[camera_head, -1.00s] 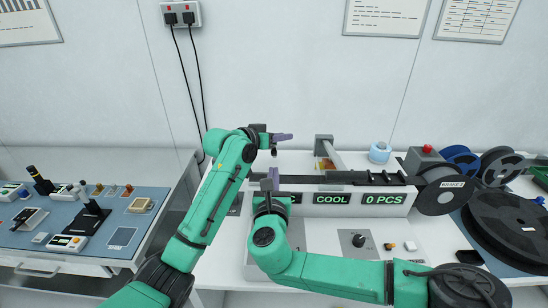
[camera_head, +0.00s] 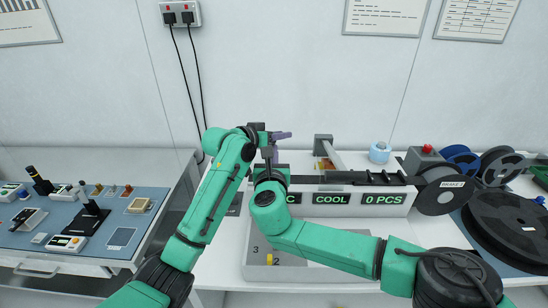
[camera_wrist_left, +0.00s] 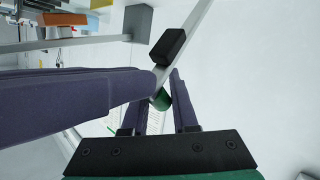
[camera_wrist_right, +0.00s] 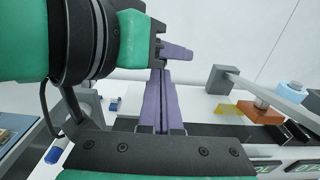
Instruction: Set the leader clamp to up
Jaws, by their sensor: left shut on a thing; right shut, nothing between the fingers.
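My left gripper (camera_head: 282,136) is over the left end of the tape machine, its purple fingers pointing right. In the left wrist view its fingers (camera_wrist_left: 162,85) are shut around a green cylindrical piece (camera_wrist_left: 161,100) at the end of a grey bar (camera_wrist_left: 194,20) with a black block (camera_wrist_left: 168,48). I take this for the leader clamp, but the fingers hide part of it. My right gripper (camera_wrist_right: 161,75) is shut and empty, close to the left gripper; in the left wrist view its purple fingers fill the left side.
The tape machine (camera_head: 404,211) has COOL and 0 PCS displays. A grey press arm (camera_head: 323,140) stands behind its track. Reels (camera_head: 505,222) and a red-topped unit (camera_head: 427,153) stand right. A grey tray (camera_head: 290,272) lies in front. My right forearm crosses the machine's front.

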